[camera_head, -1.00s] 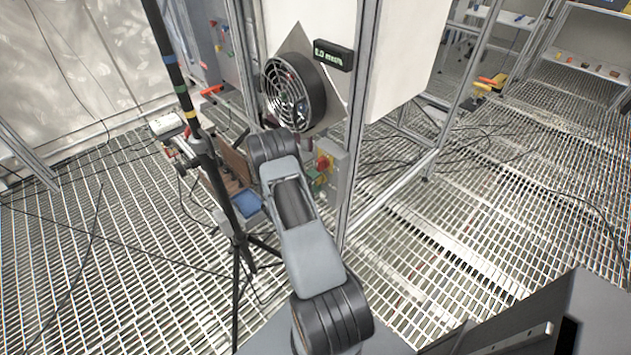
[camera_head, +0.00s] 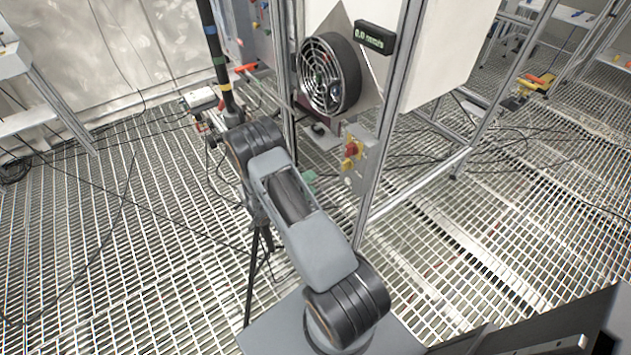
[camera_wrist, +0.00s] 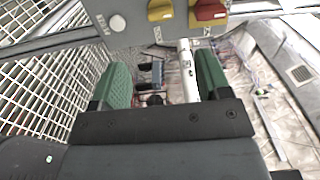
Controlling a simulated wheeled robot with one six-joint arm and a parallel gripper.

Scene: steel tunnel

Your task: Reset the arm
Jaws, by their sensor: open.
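My gripper (camera_wrist: 162,82) shows in the wrist view with its two green fingers spread apart. Nothing is held between them. In the head view my arm (camera_head: 300,220) is bent and reaches forward from my base; most of the gripper is hidden behind it, with a small green patch (camera_head: 308,178) beside the arm that may be a finger. In the wrist view a panel with a yellow knob (camera_wrist: 160,10) and a red knob (camera_wrist: 208,12) lies just beyond the fingers at the top.
A control box (camera_head: 360,160) is on the frame right of the arm, below a round fan (camera_head: 329,74) and a small display (camera_head: 375,37). A metal post (camera_head: 388,120) stands close to the arm. A tripod pole (camera_head: 218,55) rises at the left. Grating floor at the left has cables.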

